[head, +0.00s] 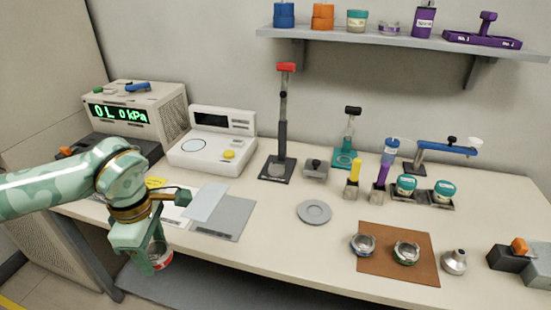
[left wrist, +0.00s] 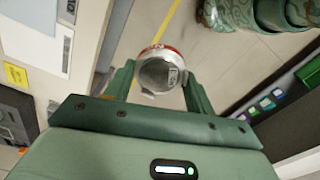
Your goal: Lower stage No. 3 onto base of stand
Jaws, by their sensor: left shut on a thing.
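My left gripper (head: 144,258) is shut on a small metal cup with a red band (head: 160,256), which I take as stage No. 3. It hangs in front of the table's front left edge. In the left wrist view the cup (left wrist: 160,72) sits between the two fingers, its round grey face toward the camera. White lettering on its red band is too small to read fully. A tall dark stand with a red top (head: 283,120) rises at mid-table from a flat black base (head: 277,168), well right of and behind the gripper. My right gripper is out of view.
A brown mat (head: 377,268) holds two metal cups, one blue-banded (head: 363,244) and one green-banded (head: 406,252). A metal funnel piece (head: 454,262) stands to their right. A grey round plate (head: 314,211) lies mid-table. A white instrument (head: 213,145) stands left of the stand.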

